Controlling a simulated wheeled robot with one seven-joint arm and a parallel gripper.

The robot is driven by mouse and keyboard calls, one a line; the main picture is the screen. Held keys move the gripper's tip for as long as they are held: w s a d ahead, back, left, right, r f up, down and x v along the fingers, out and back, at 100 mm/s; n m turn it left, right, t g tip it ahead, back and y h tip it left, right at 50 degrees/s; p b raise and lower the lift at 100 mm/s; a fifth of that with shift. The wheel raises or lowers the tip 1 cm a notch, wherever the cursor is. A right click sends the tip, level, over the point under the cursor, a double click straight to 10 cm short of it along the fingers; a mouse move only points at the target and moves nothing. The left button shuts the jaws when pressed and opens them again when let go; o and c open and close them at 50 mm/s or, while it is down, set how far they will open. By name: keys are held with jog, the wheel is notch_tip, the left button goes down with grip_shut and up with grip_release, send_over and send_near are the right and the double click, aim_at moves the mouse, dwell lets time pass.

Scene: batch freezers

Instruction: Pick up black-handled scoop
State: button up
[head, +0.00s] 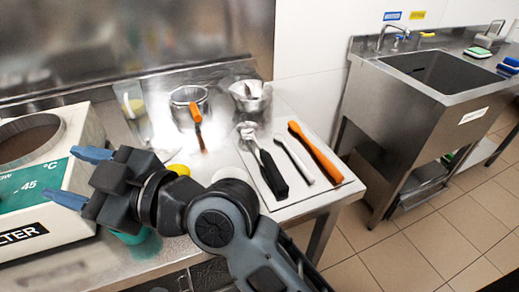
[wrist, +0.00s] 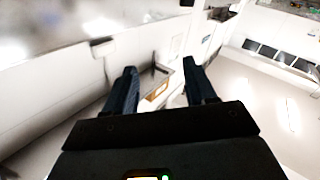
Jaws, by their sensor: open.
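The black-handled scoop (head: 269,170) lies on a pale mat on the steel table in the head view. Its metal head points to the back and its black handle to the front. My gripper (head: 79,175) is at the left, in front of the white machine, well apart from the scoop. Its two blue-tipped fingers are spread with nothing between them. In the wrist view my gripper (wrist: 160,88) is also open and empty, facing a blurred room; the scoop is not seen there.
A white tool (head: 295,160) and an orange-handled tool (head: 315,152) lie right of the scoop on the mat (head: 325,190). Metal containers (head: 249,104) stand behind. The white machine (head: 75,135) is at the left. A steel sink (head: 430,75) stands apart at the right, beyond open floor.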

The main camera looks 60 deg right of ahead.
jog(key=w+r+n+g+y, duration=0.3)
jog(key=w+r+n, duration=0.1)
jog(key=n, duration=0.4)
jog(key=n+g+h+p, duration=0.2)
jog(key=n+g+h, duration=0.8)
jog(key=n+g, duration=0.4)
send_over(267, 157)
jog(key=f, duration=1.2)
jog(key=shift+s+d+f, duration=0.1)
jog(key=shift+s+f, duration=0.1)
jog(key=shift+s, duration=0.1)
jog(key=shift+s+f, duration=0.1)
jog(key=shift+f, duration=0.75)
jog(key=shift+w+f+p, duration=0.2)
jog(key=shift+f+p, duration=0.1)
jog(key=shift+f, duration=1.2)
jog(key=shift+w+f+p, duration=0.2)
jog(key=shift+f+p, duration=0.1)
jog(key=shift+f, duration=1.15)
grip_shut()
